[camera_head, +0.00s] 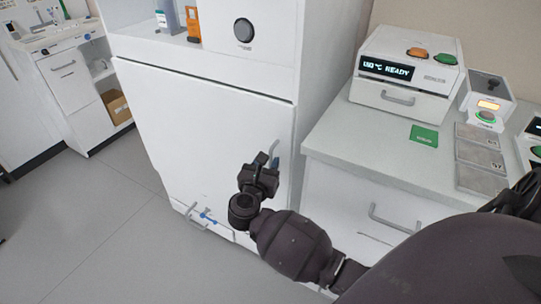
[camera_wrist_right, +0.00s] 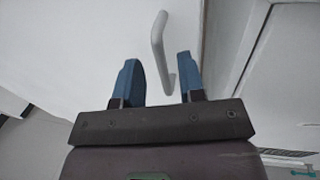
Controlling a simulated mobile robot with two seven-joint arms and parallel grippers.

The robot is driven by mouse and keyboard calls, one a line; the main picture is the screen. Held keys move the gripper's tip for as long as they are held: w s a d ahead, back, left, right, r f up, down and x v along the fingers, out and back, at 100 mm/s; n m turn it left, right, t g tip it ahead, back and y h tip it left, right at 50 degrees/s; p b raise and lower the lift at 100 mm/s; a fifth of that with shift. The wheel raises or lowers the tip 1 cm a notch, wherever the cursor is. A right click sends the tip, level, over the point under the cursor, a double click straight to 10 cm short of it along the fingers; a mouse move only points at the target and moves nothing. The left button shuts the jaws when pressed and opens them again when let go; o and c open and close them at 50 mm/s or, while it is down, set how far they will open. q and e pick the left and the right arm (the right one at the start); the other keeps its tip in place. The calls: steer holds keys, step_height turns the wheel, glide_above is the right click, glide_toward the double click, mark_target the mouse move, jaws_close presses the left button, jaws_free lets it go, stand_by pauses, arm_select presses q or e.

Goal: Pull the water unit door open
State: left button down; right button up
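The water unit door (camera_head: 200,130) is a large white panel, shut flush in the tall white unit. Its pale vertical bar handle (camera_head: 275,149) is near the door's right edge. My right gripper (camera_head: 268,163) is at the handle, partly covering its lower part. In the right wrist view the handle (camera_wrist_right: 158,42) stands ahead of the open blue fingers (camera_wrist_right: 159,75), its lower end reaching between them. A gap shows on both sides, and I see no grip on it. The door face (camera_wrist_right: 80,50) fills the background there. My left gripper is out of view.
A white counter (camera_head: 345,130) to the right bears a heater box (camera_head: 405,75) and small devices. Its drawer handle (camera_head: 395,220) sticks out near my right arm. Grey floor (camera_head: 100,220) is clear at left.

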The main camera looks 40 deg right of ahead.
mark_target(271, 156)
steer(key=shift+x, duration=1.75)
jaws_close()
